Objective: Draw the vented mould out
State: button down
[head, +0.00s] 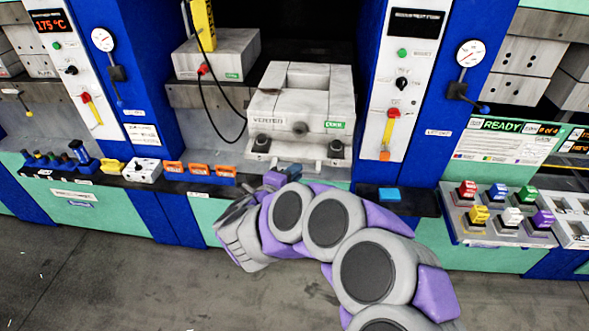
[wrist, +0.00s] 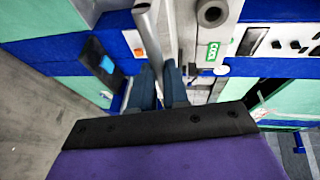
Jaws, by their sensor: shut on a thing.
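The vented mould (head: 288,122) is a pale grey block marked "VENTED" with a green label. It sits in the middle press, with dark round fittings and a bar along its front. My gripper (head: 289,171) is low at the mould's front edge, its fingertips small and partly hidden by my wrist. In the wrist view, my gripper (wrist: 159,82) has its two blue-grey fingers closed about a light metal bar at the mould's front. The mould (wrist: 210,42) shows there only in part, with its green label. The exact contact is hard to see.
The press's blue columns (head: 343,100) stand on both sides. A grey block (head: 215,53) with a black cable sits behind left. A ledge with orange clips (head: 198,169) runs left; a blue button (head: 389,194) is right. Open floor (head: 120,275) lies in front.

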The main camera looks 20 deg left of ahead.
jog(key=shift+s+d+f, duration=0.2)
jog(key=shift+f, duration=0.15)
jog(key=c, duration=1.5)
grip_release()
jog(key=shift+w+a+f, duration=0.1)
jog(key=shift+w, duration=0.05)
jog(key=o, duration=0.4)
jog(key=shift+w+a, duration=0.3)
jog(key=shift+w, duration=0.05)
jog(key=p+v, duration=0.1)
jog(key=v, duration=1.6)
jog(key=shift+s+a, duration=0.1)
